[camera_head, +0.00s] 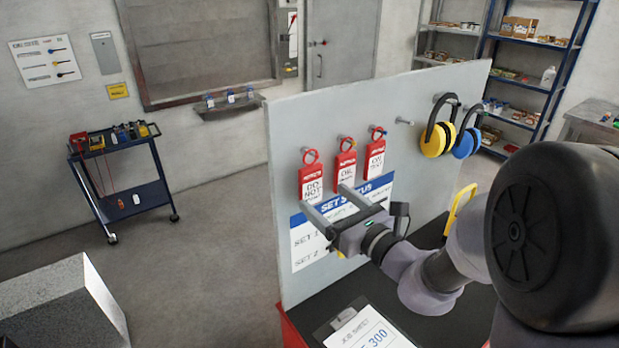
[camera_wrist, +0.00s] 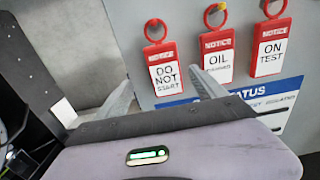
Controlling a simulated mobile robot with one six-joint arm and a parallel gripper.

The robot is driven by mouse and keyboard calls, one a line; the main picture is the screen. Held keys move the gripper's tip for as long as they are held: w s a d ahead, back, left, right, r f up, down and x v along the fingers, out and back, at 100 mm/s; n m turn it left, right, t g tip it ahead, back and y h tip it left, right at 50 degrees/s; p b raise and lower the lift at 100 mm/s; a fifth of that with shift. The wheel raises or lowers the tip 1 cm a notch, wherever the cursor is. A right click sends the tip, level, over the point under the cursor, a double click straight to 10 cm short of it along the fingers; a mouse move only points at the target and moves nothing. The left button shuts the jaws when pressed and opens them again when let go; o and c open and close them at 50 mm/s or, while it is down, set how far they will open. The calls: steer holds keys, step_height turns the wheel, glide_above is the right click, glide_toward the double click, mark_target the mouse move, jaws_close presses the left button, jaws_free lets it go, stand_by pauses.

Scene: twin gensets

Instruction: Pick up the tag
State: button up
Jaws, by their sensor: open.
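Three red and white tags hang by red rings in a row on the upright grey board. The left tag (camera_head: 311,180) reads "DO NOT START", and it also shows in the wrist view (camera_wrist: 165,68). The middle tag (camera_head: 346,166) begins with "OIL", and it also shows in the wrist view (camera_wrist: 218,56). The right tag (camera_head: 375,158) reads "ON TEST", and it also shows in the wrist view (camera_wrist: 270,48). My gripper (camera_head: 323,203) is open and empty in front of the board, just below the left and middle tags. In the wrist view its fingers (camera_wrist: 163,92) spread either side of the left tag.
The grey board (camera_head: 286,125) also carries a bare peg (camera_head: 404,121), yellow ear defenders (camera_head: 437,139), blue ear defenders (camera_head: 466,143) and a blue and white "SET STATUS" sheet (camera_head: 309,247). A clipboard (camera_head: 366,332) lies on the dark top below. A blue trolley (camera_head: 133,200) stands far left.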

mark_target(313, 175)
steer(key=x, duration=0.6)
steer(key=shift+w+d+r, duration=0.25)
steer(key=shift+w+r, duration=0.05)
steer(key=shift+s+d, duration=0.1)
steer(key=c, duration=1.4)
steer(key=shift+p, duration=0.3)
steer(key=shift+c, duration=0.2)
steer(key=shift+r, duration=0.9)
steer(key=b+v, duration=0.5)
steer(key=v, duration=1.3)
